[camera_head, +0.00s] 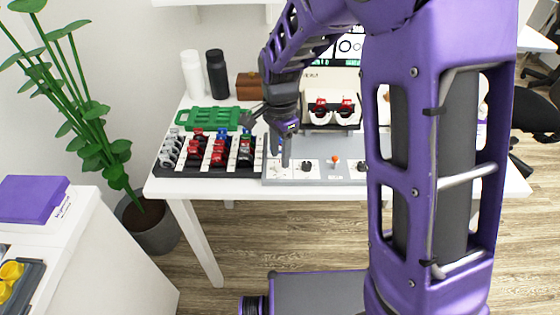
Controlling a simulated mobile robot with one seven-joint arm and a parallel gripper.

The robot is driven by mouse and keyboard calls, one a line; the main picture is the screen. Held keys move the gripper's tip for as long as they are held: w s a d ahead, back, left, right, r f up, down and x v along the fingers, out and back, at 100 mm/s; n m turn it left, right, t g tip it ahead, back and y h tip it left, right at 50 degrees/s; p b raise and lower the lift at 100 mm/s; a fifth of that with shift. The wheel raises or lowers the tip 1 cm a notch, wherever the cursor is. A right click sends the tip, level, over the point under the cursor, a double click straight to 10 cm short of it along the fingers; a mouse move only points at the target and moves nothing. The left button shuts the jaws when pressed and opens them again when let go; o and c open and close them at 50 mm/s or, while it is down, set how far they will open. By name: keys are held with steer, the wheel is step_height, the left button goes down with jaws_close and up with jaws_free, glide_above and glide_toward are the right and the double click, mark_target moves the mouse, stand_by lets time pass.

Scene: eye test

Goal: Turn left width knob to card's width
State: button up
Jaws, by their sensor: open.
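A grey control panel (275,180) lies at the front of the white table. A dark knob (306,166) is on its left part, probably the left width knob; its pointer setting is too small to read. A second dark knob (361,166) is partly hidden by my arm at the right. My gripper (266,142) is open and empty, above the panel's left end, left of the first knob. One finger points down close to the panel; whether it touches cannot be told. I cannot make out the card for certain.
An orange-tipped stick (335,160) stands between the knobs. A rack with red and grey pieces (219,150) adjoins the panel on the left, with a green case (209,118) behind. My arm hides the right side.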

mark_target(280, 166)
steer(key=shift+f, duration=1.15)
jaws_close()
steer(key=shift+n, duration=0.3)
